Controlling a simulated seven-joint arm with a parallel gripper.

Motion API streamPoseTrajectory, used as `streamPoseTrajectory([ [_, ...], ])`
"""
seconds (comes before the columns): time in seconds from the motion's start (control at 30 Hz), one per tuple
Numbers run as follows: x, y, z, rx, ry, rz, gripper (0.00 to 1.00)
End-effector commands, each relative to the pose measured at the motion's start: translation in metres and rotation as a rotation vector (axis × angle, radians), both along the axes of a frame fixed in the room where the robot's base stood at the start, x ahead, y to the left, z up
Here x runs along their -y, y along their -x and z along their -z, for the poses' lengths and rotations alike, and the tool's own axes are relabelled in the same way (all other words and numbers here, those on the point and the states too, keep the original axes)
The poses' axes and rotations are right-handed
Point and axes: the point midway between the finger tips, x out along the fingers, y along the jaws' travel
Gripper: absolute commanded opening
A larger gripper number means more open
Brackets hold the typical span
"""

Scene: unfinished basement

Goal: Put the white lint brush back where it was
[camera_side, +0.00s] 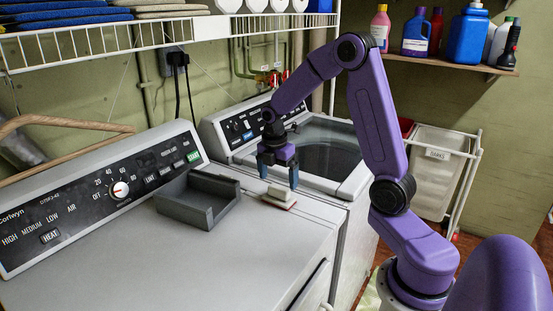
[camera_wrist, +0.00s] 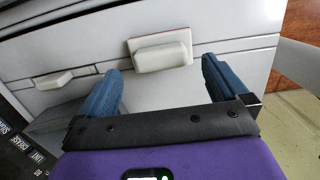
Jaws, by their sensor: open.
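The white lint brush (camera_side: 280,197) lies on the dryer's top near its right edge, with a reddish edge along its underside. It also shows in the wrist view (camera_wrist: 162,54), ahead of and between the fingers. My gripper (camera_side: 278,174) is open and empty just above the brush, its blue fingers spread wider than the brush; the fingers also show in the wrist view (camera_wrist: 160,70). A grey open-sided tray (camera_side: 222,208) stands on the dryer left of the brush and looks empty, though part of its floor is hidden.
The dryer (camera_side: 150,265) has a raised control panel (camera_side: 100,195) behind the tray. A wire shelf (camera_side: 150,38) hangs above. The dryer top in front of the tray is clear.

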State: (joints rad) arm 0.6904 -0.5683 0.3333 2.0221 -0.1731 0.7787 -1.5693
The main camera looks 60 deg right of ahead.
Motion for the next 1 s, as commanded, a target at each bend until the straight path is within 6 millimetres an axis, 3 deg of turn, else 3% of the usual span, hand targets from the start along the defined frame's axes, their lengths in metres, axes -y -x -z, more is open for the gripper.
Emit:
streamPoseTrajectory([
  [0.1, -0.004, -0.001, -0.026, 0.007, 0.001, -0.003, 1.0],
  [0.3, -0.007, -0.001, -0.057, 0.004, 0.0, -0.001, 1.0],
  [0.57, -0.016, 0.001, -0.073, 0.004, -0.003, 0.002, 1.0],
  [0.77, -0.066, 0.02, -0.075, 0.028, -0.021, 0.051, 1.0],
  [1.0, -0.139, 0.073, -0.073, 0.058, -0.064, 0.157, 1.0],
])
